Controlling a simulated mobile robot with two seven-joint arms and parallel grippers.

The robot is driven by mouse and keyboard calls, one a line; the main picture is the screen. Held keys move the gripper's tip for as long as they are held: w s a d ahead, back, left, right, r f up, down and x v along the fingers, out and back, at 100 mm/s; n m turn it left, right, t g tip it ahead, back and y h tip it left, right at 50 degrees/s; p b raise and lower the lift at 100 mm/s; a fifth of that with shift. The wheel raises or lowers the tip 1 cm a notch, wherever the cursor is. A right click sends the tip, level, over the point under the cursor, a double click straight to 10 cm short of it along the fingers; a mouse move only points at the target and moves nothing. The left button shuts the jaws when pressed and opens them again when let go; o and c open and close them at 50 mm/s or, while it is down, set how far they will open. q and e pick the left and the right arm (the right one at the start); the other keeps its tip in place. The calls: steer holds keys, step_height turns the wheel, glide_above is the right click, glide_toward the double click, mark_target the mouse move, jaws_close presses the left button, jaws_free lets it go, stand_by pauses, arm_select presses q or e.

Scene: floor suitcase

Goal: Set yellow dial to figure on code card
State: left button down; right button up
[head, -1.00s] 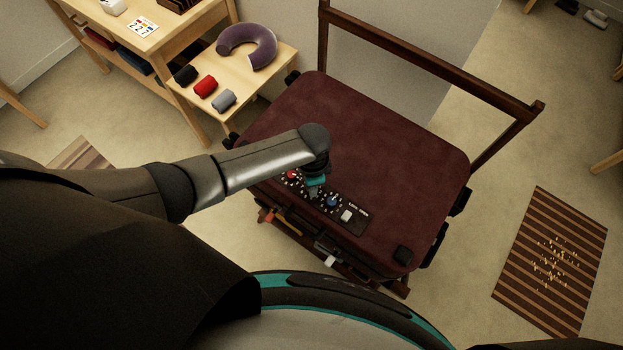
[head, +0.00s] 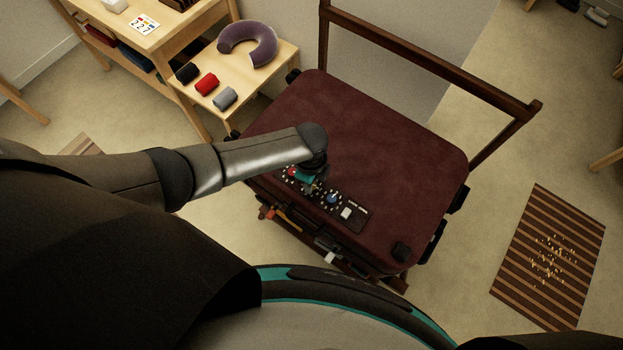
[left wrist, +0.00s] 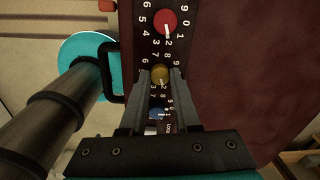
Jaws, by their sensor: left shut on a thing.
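The yellow dial (left wrist: 160,74) is on the lock panel of the dark red suitcase (head: 350,130), between the red dial (left wrist: 165,22) and the blue dial (left wrist: 157,113). My left gripper (left wrist: 161,76) is shut on the yellow dial, one finger on each side. The dial's pointer faces the lower side in the wrist view, roughly towards the 2. In the head view my left gripper (head: 308,187) points down at the panel and hides the yellow dial. The code card (head: 144,25) lies on the wooden desk at upper left; its coloured marks and figures are too small to read surely.
A white button (head: 346,213) is at the panel's right end. A low table (head: 255,75) holds a purple neck pillow (head: 248,44) and three rolled cloths. The suitcase rests on a wooden stand with a tall back rail (head: 430,60). A striped mat (head: 550,260) lies at right.

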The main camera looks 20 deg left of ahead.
stand_by(0.5)
arm_select(q)
steer(key=c, duration=0.6)
jaws_free()
steer(key=shift+c, duration=0.2)
steer(key=shift+r, duration=0.1)
step_height(320, 180, up, 15)
steer(key=p, duration=0.4)
steer(key=shift+s, duration=0.25)
steer(key=shift+a, duration=0.1)
